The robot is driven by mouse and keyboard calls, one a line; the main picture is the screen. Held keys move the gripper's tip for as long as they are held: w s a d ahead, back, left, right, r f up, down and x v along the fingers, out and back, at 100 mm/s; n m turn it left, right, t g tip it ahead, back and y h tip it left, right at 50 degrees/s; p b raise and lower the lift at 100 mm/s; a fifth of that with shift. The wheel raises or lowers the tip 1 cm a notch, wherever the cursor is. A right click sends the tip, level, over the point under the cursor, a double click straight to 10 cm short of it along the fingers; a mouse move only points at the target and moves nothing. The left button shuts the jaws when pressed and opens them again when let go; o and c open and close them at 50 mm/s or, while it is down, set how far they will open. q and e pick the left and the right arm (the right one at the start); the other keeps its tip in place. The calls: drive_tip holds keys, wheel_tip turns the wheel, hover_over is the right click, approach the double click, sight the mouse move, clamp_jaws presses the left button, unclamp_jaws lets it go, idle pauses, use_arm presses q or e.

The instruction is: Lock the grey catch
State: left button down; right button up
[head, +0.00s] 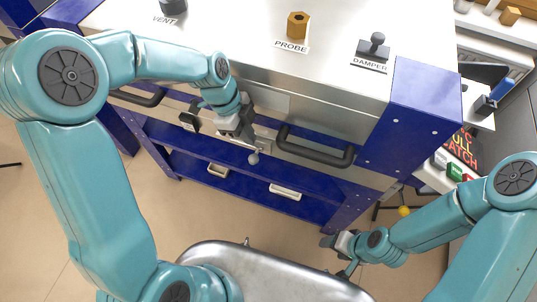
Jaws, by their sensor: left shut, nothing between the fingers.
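The kiln (330,95) has a steel lid and blue corners. On its front, between two black handles, a small grey lever with a round knob (253,158) hangs down; it looks like the grey catch. My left gripper (246,138) is shut and empty at the kiln front, just above the knob. It covers the upper part of the catch, and I cannot tell whether they touch. My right gripper (340,243) is low at the right, away from the kiln front, near the steel tray; its fingers are too small to read.
One black bar handle (315,150) is right of the catch, another (138,98) left. The lid carries the vent (172,7), brass probe (297,26) and damper (374,46). A steel tray (270,270) is in front. Floor shows between tray and kiln.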

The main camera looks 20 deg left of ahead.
use_arm(q)
drive_tip(key=shift+a+r, duration=0.1)
drive_tip(key=shift+a, duration=0.05)
drive_tip(key=x, duration=1)
drive_tip(key=shift+p, duration=0.45)
